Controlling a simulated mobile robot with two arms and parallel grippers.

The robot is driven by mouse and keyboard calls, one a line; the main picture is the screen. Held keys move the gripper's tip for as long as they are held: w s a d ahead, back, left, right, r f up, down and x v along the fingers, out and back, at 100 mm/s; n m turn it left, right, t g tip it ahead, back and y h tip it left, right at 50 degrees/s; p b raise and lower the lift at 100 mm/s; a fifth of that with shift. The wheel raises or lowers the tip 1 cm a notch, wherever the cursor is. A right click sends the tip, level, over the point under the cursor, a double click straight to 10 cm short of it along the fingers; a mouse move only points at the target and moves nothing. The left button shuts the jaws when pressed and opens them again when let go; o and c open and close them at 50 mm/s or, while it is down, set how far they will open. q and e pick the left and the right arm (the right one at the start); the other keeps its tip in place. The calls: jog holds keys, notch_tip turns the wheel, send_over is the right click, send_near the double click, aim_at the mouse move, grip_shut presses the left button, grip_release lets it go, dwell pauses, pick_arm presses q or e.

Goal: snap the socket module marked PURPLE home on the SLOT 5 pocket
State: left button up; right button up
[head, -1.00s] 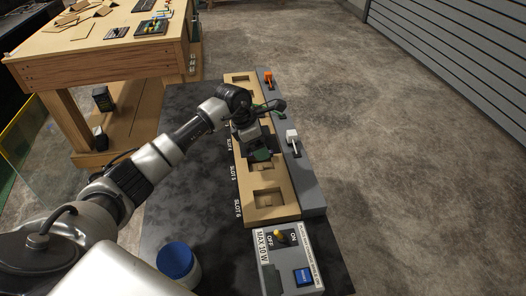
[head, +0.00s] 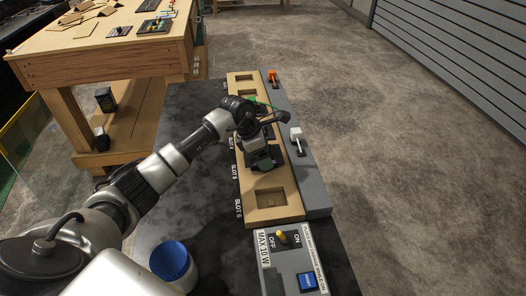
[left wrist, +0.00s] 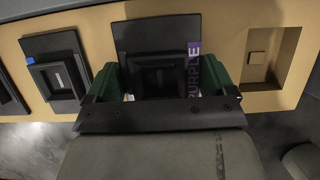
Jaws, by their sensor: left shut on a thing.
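My left gripper (head: 263,165) is over the wooden rail beside the SLOT 5 label (head: 235,172). In the left wrist view its green fingers (left wrist: 160,85) are shut on the sides of a black socket module (left wrist: 150,40). The word PURPLE (left wrist: 194,70) is on the module's right edge. The module covers the SLOT 5 pocket, which is hidden under it and the gripper. I cannot tell whether the module is fully seated. My right gripper is not in view.
The bare SLOT 6 pocket (head: 269,198) is nearer me on the wooden rail (head: 286,214). Another black module (left wrist: 56,75) sits left in the wrist view. A white lever (head: 296,134), an orange lever (head: 272,75), a switch box (head: 290,260) and a blue-lidded jar (head: 172,262) stand nearby.

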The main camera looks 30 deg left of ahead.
pick_arm(q)
jog(key=shift+f+b, duration=0.45)
jog(key=shift+f, duration=0.05)
dwell(0.8)
jog(key=shift+s+f, duration=0.1)
jog(key=shift+f, duration=0.1)
dwell(0.4)
jog(key=o, duration=0.7)
jog(key=shift+o, duration=0.5)
jog(key=shift+f, duration=0.15)
jog(key=v, duration=0.5)
jog(key=b+v, duration=0.1)
jog(key=v, duration=0.4)
jog(key=shift+r, duration=0.35)
jog(key=shift+a+r, duration=0.2)
jog(key=shift+r, duration=0.2)
jog(key=shift+r, duration=0.1)
